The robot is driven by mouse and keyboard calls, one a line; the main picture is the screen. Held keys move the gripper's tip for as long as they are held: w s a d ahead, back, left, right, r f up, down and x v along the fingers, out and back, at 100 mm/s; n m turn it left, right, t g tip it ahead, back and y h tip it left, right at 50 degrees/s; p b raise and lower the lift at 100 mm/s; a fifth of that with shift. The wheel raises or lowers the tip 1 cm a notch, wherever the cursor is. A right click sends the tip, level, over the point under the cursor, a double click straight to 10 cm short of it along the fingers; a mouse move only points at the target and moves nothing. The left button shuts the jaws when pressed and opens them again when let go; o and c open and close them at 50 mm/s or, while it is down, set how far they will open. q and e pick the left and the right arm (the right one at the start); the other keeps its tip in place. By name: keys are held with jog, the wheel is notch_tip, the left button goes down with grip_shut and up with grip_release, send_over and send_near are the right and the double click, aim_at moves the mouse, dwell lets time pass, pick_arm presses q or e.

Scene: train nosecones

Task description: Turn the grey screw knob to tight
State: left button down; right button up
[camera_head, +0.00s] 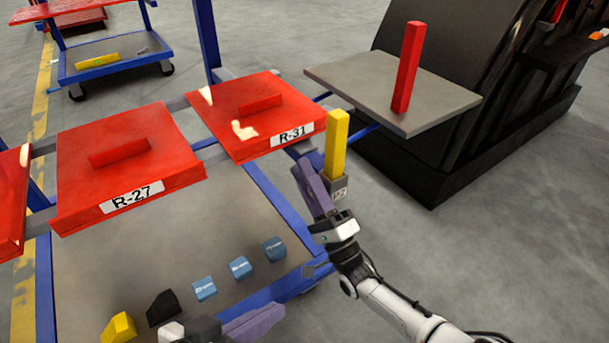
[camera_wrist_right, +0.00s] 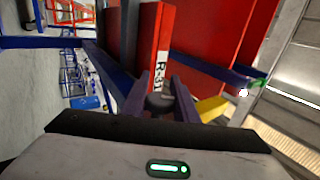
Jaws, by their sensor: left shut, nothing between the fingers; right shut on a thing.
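The dark grey screw knob (camera_wrist_right: 160,102) shows in the right wrist view, between the purple fingers of my right gripper (camera_wrist_right: 160,92), which is shut on it. The knob sits near the front edge of the red R-31 panel (camera_wrist_right: 152,50). In the head view my right gripper (camera_head: 308,178) reaches up to the front right corner of that panel, and its fingers hide the knob. Whether the knob is tight cannot be told. My left gripper (camera_head: 262,318) is shut and empty at the bottom, low over the cart.
A yellow upright block (camera_head: 337,145) stands close beside my right gripper. The red R-27 panel (camera_head: 130,165) is to the left. Blue blocks (camera_head: 239,267), a black one (camera_head: 163,307) and a yellow one (camera_head: 119,328) lie below. A grey shelf (camera_head: 440,97) bears a red post (camera_head: 408,68).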

dwell(0.3)
jog(key=o, duration=1)
jog(key=shift+d, duration=0.1)
